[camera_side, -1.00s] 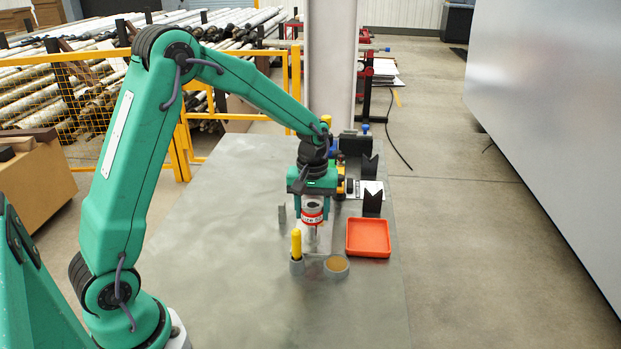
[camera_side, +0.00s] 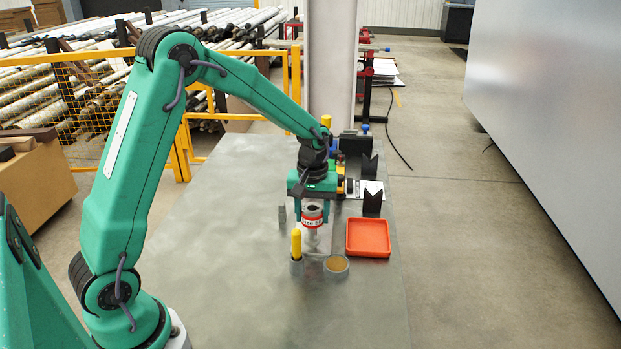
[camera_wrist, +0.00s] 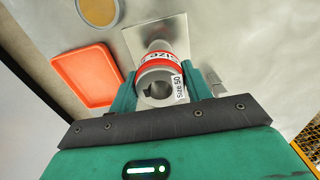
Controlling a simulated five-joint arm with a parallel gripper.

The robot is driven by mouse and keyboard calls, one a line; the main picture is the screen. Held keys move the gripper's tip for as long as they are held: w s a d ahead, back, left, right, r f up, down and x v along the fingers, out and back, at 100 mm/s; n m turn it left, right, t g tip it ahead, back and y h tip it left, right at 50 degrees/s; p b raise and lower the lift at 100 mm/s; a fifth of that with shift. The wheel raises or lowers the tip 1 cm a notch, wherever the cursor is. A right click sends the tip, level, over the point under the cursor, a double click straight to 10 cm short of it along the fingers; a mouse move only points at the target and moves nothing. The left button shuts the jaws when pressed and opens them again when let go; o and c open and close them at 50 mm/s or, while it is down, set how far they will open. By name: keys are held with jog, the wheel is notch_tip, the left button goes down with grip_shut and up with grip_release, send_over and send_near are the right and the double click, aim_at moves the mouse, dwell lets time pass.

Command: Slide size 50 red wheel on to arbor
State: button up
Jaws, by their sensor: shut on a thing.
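The size 50 red wheel (camera_side: 312,216) is a grey metal cylinder with a red band and a white label. My gripper (camera_side: 313,208) is shut on it, one finger on each side. In the wrist view the wheel (camera_wrist: 160,75) shows its keyed bore facing the camera, with "Size 50" legible on the label. The arbor is below the wheel; in the side view a pale post (camera_side: 312,238) shows under it. I cannot tell whether the wheel is around the post or just above it. A metal plate (camera_wrist: 135,38) lies below.
An orange-red tray (camera_side: 368,253) sits right of the wheel. A yellow-handled tool in a grey holder (camera_side: 296,265) and a round cup (camera_side: 336,274) stand in front. A dark V-shaped block (camera_side: 372,203) and other equipment are behind. The table's left side is clear.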

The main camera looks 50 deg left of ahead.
aim_at(312, 238)
jog(key=shift+f, duration=2.4)
dwell(1.2)
jog(key=o, duration=1)
jog(key=shift+r, duration=0.1)
jog(key=shift+r, duration=3.8)
